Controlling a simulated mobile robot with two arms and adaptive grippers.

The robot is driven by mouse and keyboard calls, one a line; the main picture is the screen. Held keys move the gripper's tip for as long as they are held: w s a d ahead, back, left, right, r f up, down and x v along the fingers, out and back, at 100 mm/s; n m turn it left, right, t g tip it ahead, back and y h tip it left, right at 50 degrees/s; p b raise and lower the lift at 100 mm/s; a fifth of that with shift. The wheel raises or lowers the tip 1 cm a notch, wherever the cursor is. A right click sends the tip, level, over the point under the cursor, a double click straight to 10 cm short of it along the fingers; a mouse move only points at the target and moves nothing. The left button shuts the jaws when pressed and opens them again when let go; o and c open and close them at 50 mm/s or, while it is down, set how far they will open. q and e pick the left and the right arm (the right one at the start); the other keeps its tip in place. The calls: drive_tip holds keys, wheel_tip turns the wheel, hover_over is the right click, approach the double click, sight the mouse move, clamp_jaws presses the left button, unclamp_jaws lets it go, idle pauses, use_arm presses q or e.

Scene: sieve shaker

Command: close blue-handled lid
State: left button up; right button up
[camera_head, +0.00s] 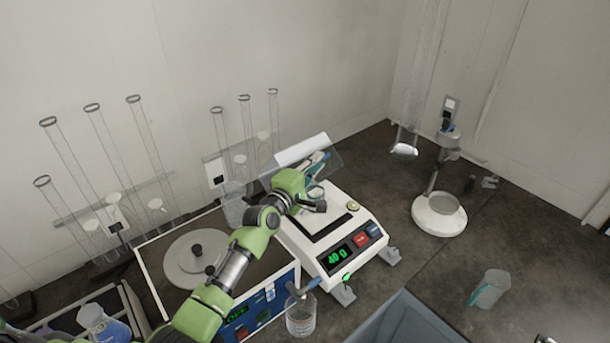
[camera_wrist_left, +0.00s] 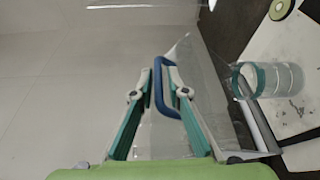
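The clear lid (camera_head: 328,160) is raised and tilted up at the back of the white balance (camera_head: 335,262). Its blue handle (camera_wrist_left: 159,92) shows in the left wrist view, between the two teal fingers. My left gripper (camera_head: 318,160) is over the back of the balance at the lid. In the left wrist view, my left gripper (camera_wrist_left: 160,72) is closed to a narrow gap around the handle, with the fingertips at its sides. The arm and gripper hide part of the lid in the head view. My right gripper is not in view.
A glass beaker (camera_wrist_left: 272,80) stands beside the lid in the wrist view. A blue-fronted device (camera_head: 152,268) is left of the balance, a bottle (camera_head: 300,318) in front. Tall glass tubes (camera_head: 108,155) stand behind.

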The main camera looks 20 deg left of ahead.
use_arm(q)
drive_tip(key=s+a, duration=0.1)
drive_tip(key=s, duration=0.9)
drive_tip(key=shift+a+r, duration=0.2)
drive_tip(key=shift+a, duration=0.05)
